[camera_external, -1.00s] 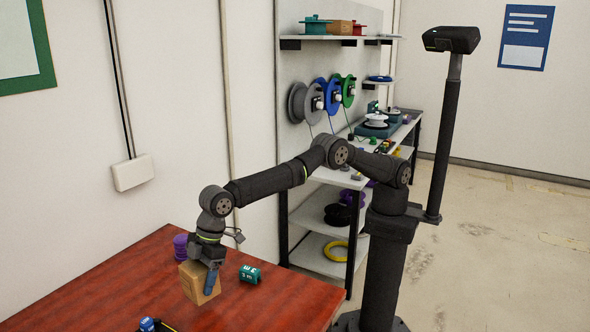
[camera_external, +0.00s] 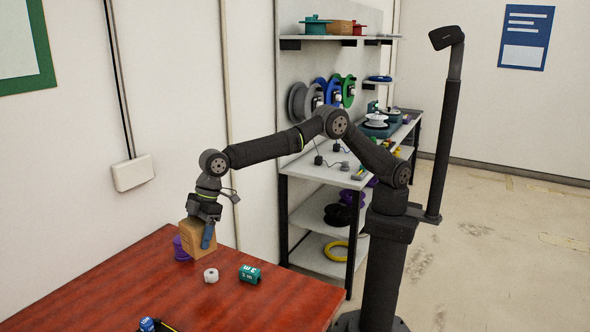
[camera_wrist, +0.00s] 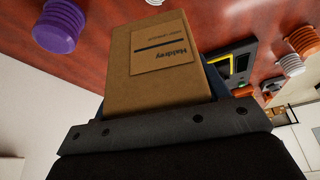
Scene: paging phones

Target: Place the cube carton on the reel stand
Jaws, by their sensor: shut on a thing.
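The cube carton (camera_external: 198,236) is a brown box with a printed label, seen upside down in the wrist view (camera_wrist: 158,62). Reels hang on a wall panel behind a grey-topped shelf unit (camera_external: 318,172), and a white reel (camera_external: 376,118) sits on a teal base farther back. I cannot tell which of these is the reel stand.
A small white roll (camera_external: 211,275) and a teal labelled cylinder (camera_external: 250,274) lie on the table. A blue, black and yellow item (camera_external: 152,325) is at the front edge. The table's right front is clear.

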